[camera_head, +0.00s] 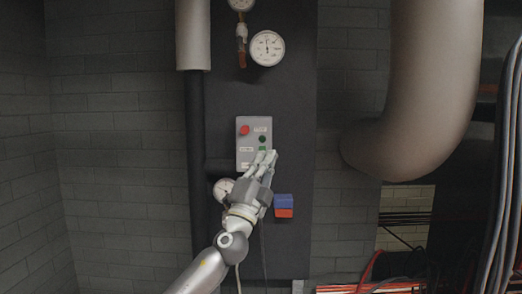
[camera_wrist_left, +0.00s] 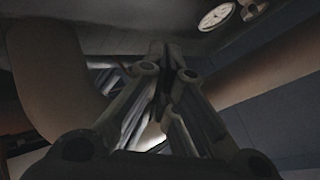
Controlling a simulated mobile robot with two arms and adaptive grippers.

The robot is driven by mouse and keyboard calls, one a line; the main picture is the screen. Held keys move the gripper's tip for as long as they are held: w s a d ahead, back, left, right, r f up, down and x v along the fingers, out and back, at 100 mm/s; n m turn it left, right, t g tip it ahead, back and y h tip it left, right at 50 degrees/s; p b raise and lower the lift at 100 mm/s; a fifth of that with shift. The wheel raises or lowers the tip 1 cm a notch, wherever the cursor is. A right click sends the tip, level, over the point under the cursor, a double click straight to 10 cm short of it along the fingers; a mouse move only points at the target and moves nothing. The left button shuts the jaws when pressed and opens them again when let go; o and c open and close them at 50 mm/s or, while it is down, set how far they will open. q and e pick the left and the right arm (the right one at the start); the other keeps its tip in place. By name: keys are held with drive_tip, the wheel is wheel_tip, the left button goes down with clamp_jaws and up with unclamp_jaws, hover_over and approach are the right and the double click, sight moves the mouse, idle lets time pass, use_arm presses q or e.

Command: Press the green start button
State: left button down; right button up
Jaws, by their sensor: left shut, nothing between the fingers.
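A grey control box (camera_head: 243,155) is on the dark panel in the head view. It has a red knob (camera_head: 244,130) at upper left, a dark green round button (camera_head: 262,139) at right, and a brighter green part (camera_head: 262,149) just below it. My left gripper (camera_head: 266,156) is shut and empty. Its fingertips are at the lower right of the box, just below the green parts, and hide that corner. I cannot tell whether they touch the box. In the wrist view the shut fingers (camera_wrist_left: 162,62) fill the middle, and the buttons do not show.
A round gauge (camera_head: 267,48) is above the box, and another gauge (camera_head: 223,188) is left of my gripper. A blue and red box (camera_head: 284,205) is just right of it. A thick bent pipe (camera_head: 425,90) stands at right. Cables (camera_head: 507,150) hang at far right.

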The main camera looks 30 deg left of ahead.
sight(262, 149)
use_arm(q)
drive_tip(key=w+a+b, duration=0.4)
drive_tip(key=w+b, duration=0.3)
drive_tip(key=shift+w+a, duration=0.35)
use_arm(e)
wheel_tip(262, 149, down, 7)
drive_tip(key=shift+s, duration=0.2)
use_arm(q)
drive_tip(key=shift+f, duration=0.1)
use_arm(e)
drive_tip(key=shift+d, duration=0.15)
drive_tip(key=shift+s+a, duration=0.1)
drive_tip(key=shift+a, duration=0.15)
idle(0.3)
use_arm(q)
drive_tip(key=shift+w+a+b, duration=0.25)
drive_tip(key=shift+w+b, duration=0.15)
drive_tip(key=shift+b, duration=0.2)
use_arm(e)
drive_tip(key=shift+f, duration=0.65)
drive_tip(key=shift+d, duration=0.15)
